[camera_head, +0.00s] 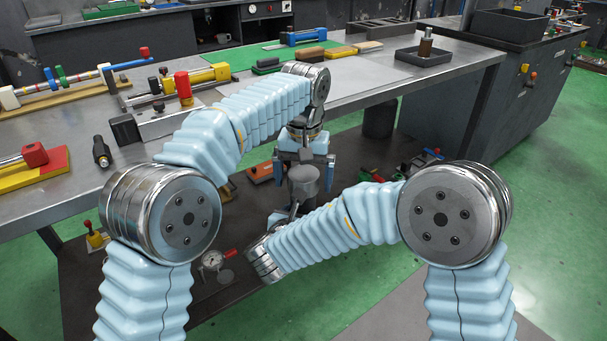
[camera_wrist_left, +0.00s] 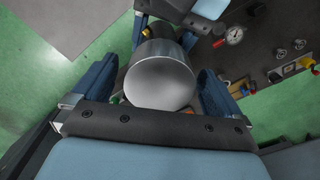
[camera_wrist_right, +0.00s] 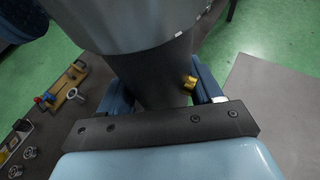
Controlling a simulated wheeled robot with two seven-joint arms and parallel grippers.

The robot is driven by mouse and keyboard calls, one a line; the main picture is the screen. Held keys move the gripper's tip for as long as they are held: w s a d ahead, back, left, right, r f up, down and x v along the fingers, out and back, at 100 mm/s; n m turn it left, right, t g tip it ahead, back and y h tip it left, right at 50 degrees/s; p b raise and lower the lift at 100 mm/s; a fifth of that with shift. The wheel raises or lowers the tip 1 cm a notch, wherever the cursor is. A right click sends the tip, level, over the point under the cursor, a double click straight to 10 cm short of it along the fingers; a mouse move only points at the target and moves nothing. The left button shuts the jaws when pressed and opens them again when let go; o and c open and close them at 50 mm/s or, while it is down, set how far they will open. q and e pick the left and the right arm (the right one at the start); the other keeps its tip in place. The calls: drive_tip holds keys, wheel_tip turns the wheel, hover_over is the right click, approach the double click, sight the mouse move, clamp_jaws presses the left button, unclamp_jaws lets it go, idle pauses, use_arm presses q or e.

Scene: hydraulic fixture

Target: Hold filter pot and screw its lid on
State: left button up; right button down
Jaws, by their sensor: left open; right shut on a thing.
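The filter pot (camera_wrist_right: 150,80) is a dark upright cylinder with a brass fitting on its side, seen in the right wrist view. My right gripper (camera_head: 291,214) is shut on the pot from the side. The silvery lid (camera_wrist_right: 125,22) sits on top of the pot; I cannot tell how far it is threaded. In the left wrist view the lid's pale round top (camera_wrist_left: 160,82) lies between my left gripper's fingers. My left gripper (camera_head: 304,176) is open above the pot, pointing down, one finger on each side of the lid. The pot's lower part is mostly hidden in the head view.
The workbench (camera_head: 365,80) behind carries fixtures, a small tray (camera_head: 423,57) and hand tools. A lower dark shelf holds a dial gauge (camera_head: 212,262) and small fittings close to my right gripper.

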use_arm(q)
wheel_tip(320, 180, up, 7)
drive_tip(key=shift+r, duration=0.25)
idle(0.6)
